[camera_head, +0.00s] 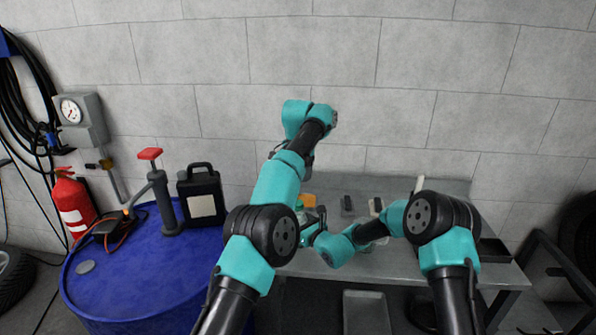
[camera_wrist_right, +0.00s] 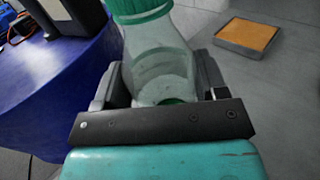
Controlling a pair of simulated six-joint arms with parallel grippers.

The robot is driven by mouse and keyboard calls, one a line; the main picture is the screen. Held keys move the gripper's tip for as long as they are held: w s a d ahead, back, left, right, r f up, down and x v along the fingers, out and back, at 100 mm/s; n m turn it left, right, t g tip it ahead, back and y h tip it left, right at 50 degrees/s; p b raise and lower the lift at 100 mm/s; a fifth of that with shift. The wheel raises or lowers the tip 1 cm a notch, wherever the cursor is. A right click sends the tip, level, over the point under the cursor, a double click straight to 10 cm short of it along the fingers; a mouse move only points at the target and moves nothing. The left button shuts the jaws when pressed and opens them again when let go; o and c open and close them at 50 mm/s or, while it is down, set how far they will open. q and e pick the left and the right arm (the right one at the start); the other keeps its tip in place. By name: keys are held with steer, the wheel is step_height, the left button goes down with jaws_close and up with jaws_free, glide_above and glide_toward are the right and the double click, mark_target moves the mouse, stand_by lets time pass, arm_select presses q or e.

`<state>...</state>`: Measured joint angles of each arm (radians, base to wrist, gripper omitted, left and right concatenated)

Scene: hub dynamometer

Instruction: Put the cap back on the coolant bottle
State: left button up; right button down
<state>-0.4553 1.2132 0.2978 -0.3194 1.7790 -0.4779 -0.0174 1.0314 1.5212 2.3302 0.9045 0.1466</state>
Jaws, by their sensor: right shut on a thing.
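In the right wrist view, a clear bottle (camera_wrist_right: 158,62) stands between the jaws of my right gripper (camera_wrist_right: 160,84), which is shut on it. Its top is green (camera_wrist_right: 140,9) and cut by the frame edge, so I cannot tell whether that is a cap. In the head view my right gripper (camera_head: 313,228) is above the left part of the grey bench, partly hidden by my left arm. My left arm reaches up and forward over the bench. Its gripper (camera_head: 307,160) points down near the wall, mostly hidden behind the arm, and its jaws cannot be made out. I cannot make out a loose cap.
An orange-topped pad (camera_wrist_right: 248,38) lies on the bench (camera_head: 405,264). Small dark and pale items (camera_head: 347,204) are at the back of the bench. A blue drum (camera_head: 140,285) at left carries a black jug (camera_head: 201,181) and a red-handled pump (camera_head: 158,190). The bench front is mostly clear.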

steer(key=shift+c, duration=0.4)
jaws_free()
steer(key=v, duration=1.7)
steer(key=shift+d, duration=0.2)
steer(key=shift+s, duration=0.15)
